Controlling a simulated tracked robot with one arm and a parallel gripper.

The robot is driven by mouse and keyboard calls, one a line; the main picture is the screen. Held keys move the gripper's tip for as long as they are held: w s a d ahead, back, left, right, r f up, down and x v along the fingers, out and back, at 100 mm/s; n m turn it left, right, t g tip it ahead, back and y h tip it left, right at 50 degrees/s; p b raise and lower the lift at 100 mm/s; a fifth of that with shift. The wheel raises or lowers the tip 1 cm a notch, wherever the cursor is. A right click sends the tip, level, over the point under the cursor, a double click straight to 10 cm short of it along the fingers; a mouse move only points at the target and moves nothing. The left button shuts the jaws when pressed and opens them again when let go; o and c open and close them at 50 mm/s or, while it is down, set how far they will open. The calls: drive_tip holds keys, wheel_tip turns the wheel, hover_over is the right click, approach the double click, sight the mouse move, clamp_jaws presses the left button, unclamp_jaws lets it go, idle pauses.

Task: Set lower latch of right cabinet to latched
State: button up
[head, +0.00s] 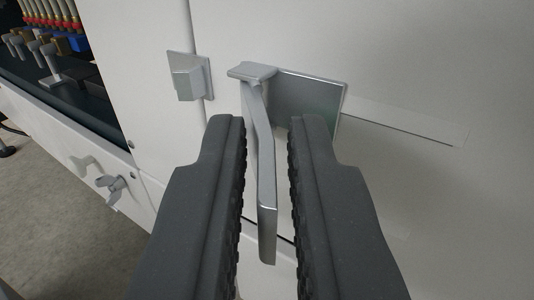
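The latch (264,160) is a grey metal handle on a square mounting plate (310,100) on a white cabinet panel. Its long lever hangs downward and stands out from the panel toward me. A small grey catch block (189,78) sits to the left, across the panel seam, and the latch head is apart from it. My gripper (268,135) is open, with one dark ridged finger on each side of the lever. Visible gaps separate the lever from both fingers. The fingers hide part of the panel and the lower part of the mounting plate.
The white cabinet panel (430,60) fills the right side, with a thin flat strip (405,122) on it. At left is an open machine bay with several metal fittings (45,55). A wing-shaped knob (110,188) sticks out at lower left, above grey floor (60,225).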

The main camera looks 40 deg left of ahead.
clamp_jaws()
drive_tip(key=shift+d, duration=0.2)
drive_tip(key=shift+w+n+g+y, duration=0.1)
drive_tip(key=shift+n+g+y, duration=0.2)
drive_tip(key=shift+y, duration=0.1)
drive_tip(key=shift+w+d+n+g+y+b, duration=0.15)
drive_tip(key=shift+w+n+g+y+b, duration=0.25)
drive_tip(key=shift+n+g+y+b, duration=0.55)
drive_tip(key=shift+w+d+n+g+y+b, duration=0.2)
drive_tip(key=shift+w+n+g+y+b, duration=0.35)
drive_tip(key=shift+g, duration=0.75)
drive_tip(key=shift+w+d+n+g+y+b, duration=0.2)
drive_tip(key=shift+n+g+y+b, duration=0.3)
drive_tip(key=shift+n+g+b, duration=0.55)
drive_tip(key=shift+w+r, duration=0.1)
